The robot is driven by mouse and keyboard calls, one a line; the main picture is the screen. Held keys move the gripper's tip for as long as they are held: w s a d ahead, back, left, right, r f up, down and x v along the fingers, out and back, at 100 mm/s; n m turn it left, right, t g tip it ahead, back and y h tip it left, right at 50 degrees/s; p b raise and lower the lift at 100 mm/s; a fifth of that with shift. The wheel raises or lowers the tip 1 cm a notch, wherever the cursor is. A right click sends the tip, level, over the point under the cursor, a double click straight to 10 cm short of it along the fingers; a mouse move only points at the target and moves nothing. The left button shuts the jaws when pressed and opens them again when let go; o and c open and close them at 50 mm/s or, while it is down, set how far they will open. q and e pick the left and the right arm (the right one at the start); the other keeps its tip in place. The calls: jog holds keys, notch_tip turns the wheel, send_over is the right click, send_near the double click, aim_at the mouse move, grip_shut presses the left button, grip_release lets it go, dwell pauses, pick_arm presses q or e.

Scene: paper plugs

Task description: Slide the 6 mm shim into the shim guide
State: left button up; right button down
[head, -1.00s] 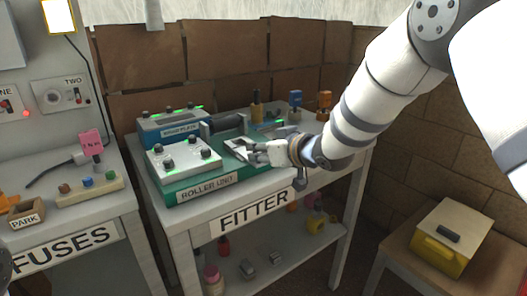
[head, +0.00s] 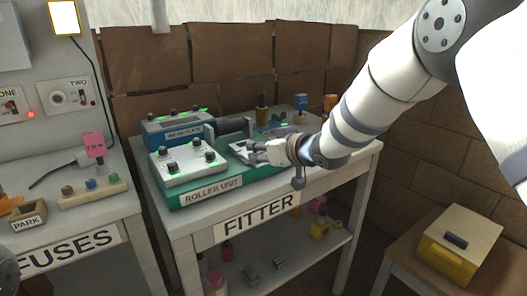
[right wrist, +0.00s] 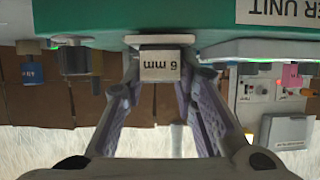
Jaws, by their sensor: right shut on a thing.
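The 6 mm shim (right wrist: 160,65) is a small block with a white "6 mm" label, upside down in the right wrist view. My right gripper (head: 252,153) is shut on it; its two fingers (right wrist: 158,82) flank the block in the right wrist view. A pale flat plate (right wrist: 160,40) lies against the block's edge, beside the green base. The gripper is over the right part of the green roller unit (head: 180,199). I cannot make out the shim guide for certain; the hand hides part of that area. My left gripper is not clearly in view.
A white box with knobs (head: 187,165), a blue box (head: 178,131) and a dark roller (head: 232,125) stand close to the hand. Yellow, blue and orange handled pieces stand at the back of the FITTER table (head: 257,214). The fuse bench (head: 70,246) is at left.

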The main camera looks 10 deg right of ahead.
pick_arm(q)
jog(key=shift+s+f, duration=0.25)
pick_arm(e)
jog(key=shift+w+a, duration=0.25)
jog(key=shift+w, duration=0.35)
jog(key=c, duration=1.2)
grip_release()
jog(key=shift+s+d+r, duration=0.15)
jog(key=shift+s+r, duration=0.1)
jog(key=shift+s, duration=0.2)
jog(key=shift+s+d+r+p, duration=0.1)
jog(key=shift+s+d+p, duration=0.15)
jog(key=shift+s, duration=0.25)
jog(key=shift+s+d+p, duration=0.1)
jog(key=shift+s+p, duration=0.25)
jog(key=shift+s, duration=0.1)
jog(key=shift+s+d+p, duration=0.25)
jog(key=shift+s, duration=0.3)
jog(key=shift+s+d+p, duration=0.2)
jog(key=shift+s+p, duration=0.05)
jog(key=shift+s, duration=0.3)
pick_arm(q)
jog(key=shift+t, duration=0.6)
jog(key=w+r, duration=0.3)
jog(key=shift+w+r, duration=0.1)
jog(key=shift+w, duration=0.05)
pick_arm(e)
jog(key=shift+s+f, duration=0.1)
jog(key=shift+f, duration=0.25)
